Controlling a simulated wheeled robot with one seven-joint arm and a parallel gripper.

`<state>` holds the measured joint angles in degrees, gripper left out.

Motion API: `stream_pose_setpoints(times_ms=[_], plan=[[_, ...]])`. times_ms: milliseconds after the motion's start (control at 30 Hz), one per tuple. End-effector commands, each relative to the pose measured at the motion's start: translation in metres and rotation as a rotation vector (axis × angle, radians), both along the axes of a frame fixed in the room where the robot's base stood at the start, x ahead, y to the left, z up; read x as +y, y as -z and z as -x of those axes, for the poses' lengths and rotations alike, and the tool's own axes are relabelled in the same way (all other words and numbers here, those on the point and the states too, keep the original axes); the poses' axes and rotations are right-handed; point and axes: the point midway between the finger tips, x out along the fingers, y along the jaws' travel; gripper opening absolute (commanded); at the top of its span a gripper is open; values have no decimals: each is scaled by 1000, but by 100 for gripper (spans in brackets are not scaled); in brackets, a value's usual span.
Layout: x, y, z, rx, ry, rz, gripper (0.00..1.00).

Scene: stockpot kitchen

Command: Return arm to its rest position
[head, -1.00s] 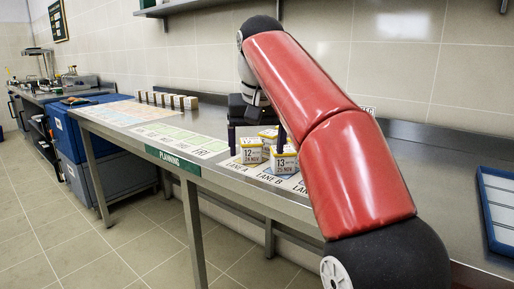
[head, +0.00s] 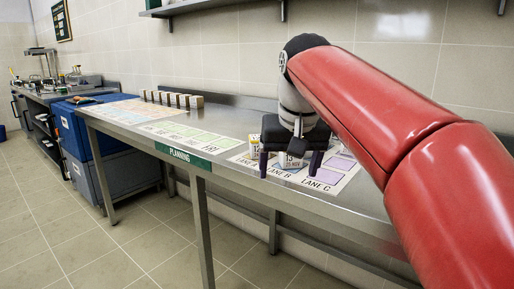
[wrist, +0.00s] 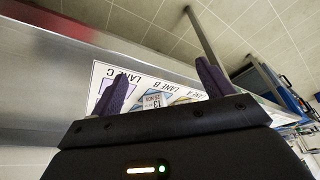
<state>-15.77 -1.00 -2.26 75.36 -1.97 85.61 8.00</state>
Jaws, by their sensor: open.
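My gripper (head: 289,163) hangs over the lane cards at the front of the steel table, its fingers apart with nothing between them. It also shows in the wrist view (wrist: 163,85), where two purple-grey fingers stand wide apart. My red arm reaches in from the right side of the head view. Behind the fingers, a block marked 13 (head: 289,160) stands on lane B, and a block marked 12 (head: 256,151) stands on lane A. The gripper partly hides both blocks. The lane C card (head: 324,178) shows bare.
The steel table (head: 235,128) runs along the tiled wall. A row of small blocks (head: 172,98) stands toward its far end. A wall shelf (head: 200,5) hangs above. Blue bins (head: 92,130) stand beyond the table. The floor in front is clear.

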Motion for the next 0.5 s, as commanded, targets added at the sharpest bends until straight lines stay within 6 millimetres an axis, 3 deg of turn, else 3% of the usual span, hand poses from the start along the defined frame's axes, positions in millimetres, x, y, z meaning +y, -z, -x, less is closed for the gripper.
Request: stream_pose_setpoints(times_ms=[167, 500], plan=[[-35, 34, 48, -35, 25, -8, 80], [-82, 157, 158, -116, 76, -2, 80]])
